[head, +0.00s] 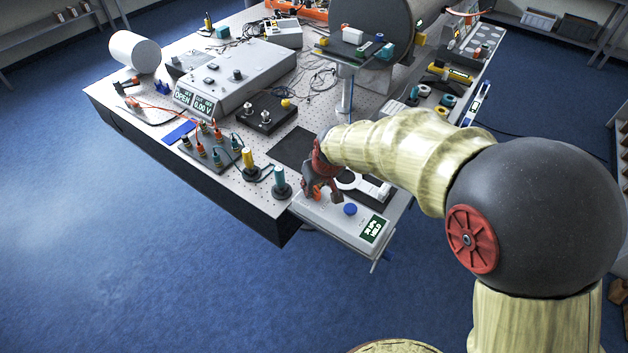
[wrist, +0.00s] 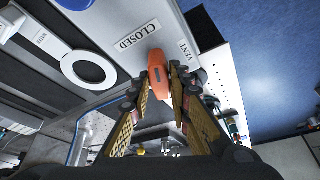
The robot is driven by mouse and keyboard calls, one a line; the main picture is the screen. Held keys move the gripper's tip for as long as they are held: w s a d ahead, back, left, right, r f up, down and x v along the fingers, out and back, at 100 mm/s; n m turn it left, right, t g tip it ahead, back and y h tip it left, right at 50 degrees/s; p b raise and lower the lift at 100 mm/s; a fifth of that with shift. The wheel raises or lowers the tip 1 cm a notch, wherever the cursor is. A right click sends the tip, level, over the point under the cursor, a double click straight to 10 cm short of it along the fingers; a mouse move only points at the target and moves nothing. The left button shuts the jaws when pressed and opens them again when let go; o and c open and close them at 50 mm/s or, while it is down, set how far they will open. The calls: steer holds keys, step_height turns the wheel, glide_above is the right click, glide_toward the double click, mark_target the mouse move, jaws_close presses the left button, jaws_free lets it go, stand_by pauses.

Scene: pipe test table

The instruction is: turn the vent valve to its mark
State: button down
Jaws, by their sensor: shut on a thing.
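The vent valve's orange handle (wrist: 154,72) stands on a light grey panel in the wrist view, with a "CLOSED" label (wrist: 138,35) to its upper left and a "VENT" label (wrist: 187,51) to its right. The handle points up the picture, between the two labels. My gripper (wrist: 163,76) is shut on the handle, one finger on each side. In the head view my gripper (head: 322,192) reaches down onto the grey box (head: 340,231) at the table's front corner. A little orange shows there; the rest of the handle is hidden.
The box has a blue knob (head: 350,209) and a green display (head: 373,229), close to the gripper's right. A white ring (wrist: 88,69) lies beside the panel in the wrist view. Green and yellow posts (head: 281,183) stand left of the box.

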steer(key=m+h, duration=0.1)
steer(key=m, duration=0.2)
steer(key=shift+a+f+t+b, duration=0.15)
steer(key=shift+t+b, duration=0.15)
steer(key=m+b, duration=0.2)
steer(key=m+h+b, duration=0.1)
steer(key=b, duration=0.1)
steer(key=shift+a+f+m+h, duration=0.1)
steer(key=shift+f+m+h, duration=0.05)
steer(key=shift+m+h, duration=0.2)
steer(key=m+h+b, duration=0.1)
steer(key=m+b, duration=0.1)
steer(key=shift+m, duration=0.35)
steer(key=shift+a+r+m+g+h+b, duration=0.1)
steer(key=shift+m+g+h+b, duration=0.35)
steer(key=shift+m, duration=0.55)
steer(key=shift+r+m+g+h+b, duration=0.1)
steer(key=shift+m+g+b, duration=0.3)
steer(key=shift+m, duration=0.6)
steer(key=c, duration=1.6)
jaws_free()
steer(key=shift+c, duration=0.2)
steer(key=shift+r, duration=0.1)
